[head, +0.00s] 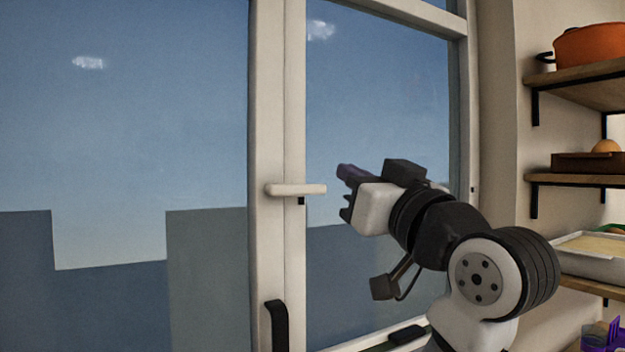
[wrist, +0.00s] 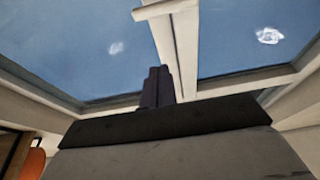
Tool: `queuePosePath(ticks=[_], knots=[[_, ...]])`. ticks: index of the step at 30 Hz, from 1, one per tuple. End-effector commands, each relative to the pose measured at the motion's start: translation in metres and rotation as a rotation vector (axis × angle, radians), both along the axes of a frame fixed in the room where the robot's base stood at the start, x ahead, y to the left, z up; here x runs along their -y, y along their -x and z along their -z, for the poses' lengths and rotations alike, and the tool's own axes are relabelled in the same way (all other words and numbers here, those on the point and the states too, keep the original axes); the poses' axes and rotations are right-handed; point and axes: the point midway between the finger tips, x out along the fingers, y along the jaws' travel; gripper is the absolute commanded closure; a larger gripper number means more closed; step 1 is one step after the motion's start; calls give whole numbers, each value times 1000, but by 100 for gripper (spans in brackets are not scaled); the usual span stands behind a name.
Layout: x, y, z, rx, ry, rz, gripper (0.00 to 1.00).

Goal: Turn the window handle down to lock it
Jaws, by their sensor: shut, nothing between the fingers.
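The white window handle (head: 297,189) sits on the window's middle frame post (head: 277,110) and points sideways to the right, about level. In the wrist view the handle (wrist: 163,9) shows at the top edge, partly cut off, ahead of the fingers. My gripper (head: 345,172) is shut and empty, just right of the handle's free end and slightly above its level, apart from it. In the wrist view my gripper's dark fingers (wrist: 157,86) are together, in front of the frame post. A small dark part (head: 301,201) shows just under the handle.
A black pull handle (head: 276,325) is on the frame below. Wooden shelves on the right hold an orange pot (head: 592,46), a brown tray (head: 580,163) and a white dish (head: 597,257). The glass area left of the post is unobstructed.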

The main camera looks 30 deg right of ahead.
Motion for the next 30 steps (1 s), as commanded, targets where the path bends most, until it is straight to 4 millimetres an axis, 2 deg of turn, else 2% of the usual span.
queuePosePath(ticks=[7, 11, 17, 25, 27, 30], knots=[[0, -1, 0, 0, -1, -1, 100], [0, -10, -4, -2, -1, -3, 100], [2, -44, -19, -3, -2, -5, 100], [5, -100, -39, -2, -2, -4, 100], [6, -97, -22, -2, -3, -1, 100], [5, -97, -10, -2, -3, -1, 100]])
